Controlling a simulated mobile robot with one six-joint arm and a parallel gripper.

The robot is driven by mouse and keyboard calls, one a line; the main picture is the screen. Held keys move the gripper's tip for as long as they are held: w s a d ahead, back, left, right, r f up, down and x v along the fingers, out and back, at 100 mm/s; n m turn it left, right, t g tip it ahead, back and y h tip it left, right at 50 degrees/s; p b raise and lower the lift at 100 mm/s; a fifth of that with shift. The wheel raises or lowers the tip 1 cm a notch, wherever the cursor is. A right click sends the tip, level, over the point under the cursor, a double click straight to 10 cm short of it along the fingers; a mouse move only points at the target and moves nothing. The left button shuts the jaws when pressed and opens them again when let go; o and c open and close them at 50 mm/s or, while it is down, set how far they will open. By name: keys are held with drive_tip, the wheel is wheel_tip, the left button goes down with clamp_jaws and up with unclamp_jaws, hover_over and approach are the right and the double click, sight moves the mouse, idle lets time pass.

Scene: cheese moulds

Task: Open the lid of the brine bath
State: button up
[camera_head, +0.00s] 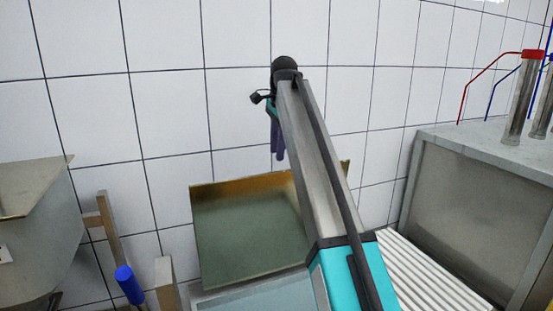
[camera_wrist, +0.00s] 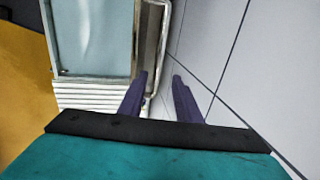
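The brine bath's lid (camera_head: 245,235) stands raised and steeply tilted near the tiled wall, its greenish face toward the head camera. In the wrist view the lid (camera_wrist: 151,35) shows almost edge-on. The bath (camera_head: 255,297) lies below it with pale blue liquid; it also shows at the upper left of the wrist view (camera_wrist: 92,35). My gripper (camera_head: 279,156) points down near the lid's top edge, with purple fingers. In the wrist view my gripper (camera_wrist: 161,74) has its fingers apart, with the lid's edge appearing between them. I cannot tell whether either finger touches it.
A white slatted surface (camera_head: 425,275) lies right of the bath. Beyond it stands a grey cabinet (camera_head: 470,210) with glass cylinders (camera_head: 522,100) and tubes. A metal vat (camera_head: 35,235) and a blue-handled tool (camera_head: 129,284) are at left. The tiled wall (camera_head: 165,100) is close behind.

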drive_tip(key=shift+s+d+r+p, duration=0.15)
drive_tip(key=shift+r+p, duration=0.3)
drive_tip(key=shift+r, duration=0.45)
drive_tip(key=shift+s+r+p, duration=0.2)
drive_tip(key=shift+r+p, duration=0.2)
drive_tip(key=shift+r, duration=0.5)
drive_tip(key=shift+s+f, duration=0.1)
